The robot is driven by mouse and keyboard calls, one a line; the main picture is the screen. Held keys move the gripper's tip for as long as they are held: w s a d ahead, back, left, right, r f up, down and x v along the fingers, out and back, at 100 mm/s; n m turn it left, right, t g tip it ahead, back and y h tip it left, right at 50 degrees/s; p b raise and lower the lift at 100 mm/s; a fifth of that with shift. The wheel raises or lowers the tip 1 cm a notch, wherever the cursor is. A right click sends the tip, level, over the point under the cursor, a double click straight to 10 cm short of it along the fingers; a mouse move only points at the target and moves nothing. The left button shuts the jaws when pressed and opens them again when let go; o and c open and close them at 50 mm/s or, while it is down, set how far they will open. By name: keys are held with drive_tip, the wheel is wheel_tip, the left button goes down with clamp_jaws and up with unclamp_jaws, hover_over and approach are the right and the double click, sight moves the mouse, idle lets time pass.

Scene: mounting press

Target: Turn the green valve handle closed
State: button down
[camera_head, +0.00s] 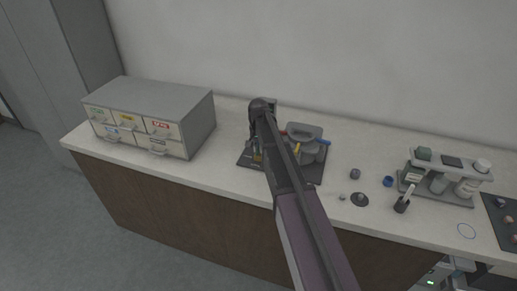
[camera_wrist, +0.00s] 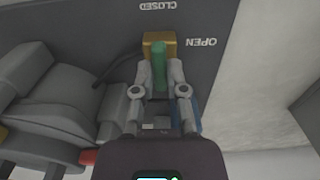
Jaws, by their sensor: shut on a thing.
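The green valve handle (camera_wrist: 158,62) shows in the wrist view between my gripper's fingertips (camera_wrist: 158,78), in front of a brass valve body (camera_wrist: 166,40). My gripper is shut on the handle. In the head view my arm covers the handle and most of my gripper. The grey press (camera_head: 303,132) stands on its dark plate just right of my arm.
A grey drawer cabinet (camera_head: 185,102) stands left of the press. Right of it are a blue ring (camera_head: 388,181), small dark pieces and a rack of bottles (camera_head: 437,199). In the wrist view the grey press housing (camera_wrist: 62,100) and a red part (camera_wrist: 88,157) lie close on the left.

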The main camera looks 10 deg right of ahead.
drive_tip(key=shift+s, duration=0.1)
drive_tip(key=c, duration=0.7)
unclamp_jaws()
drive_tip(key=shift+n, duration=0.3)
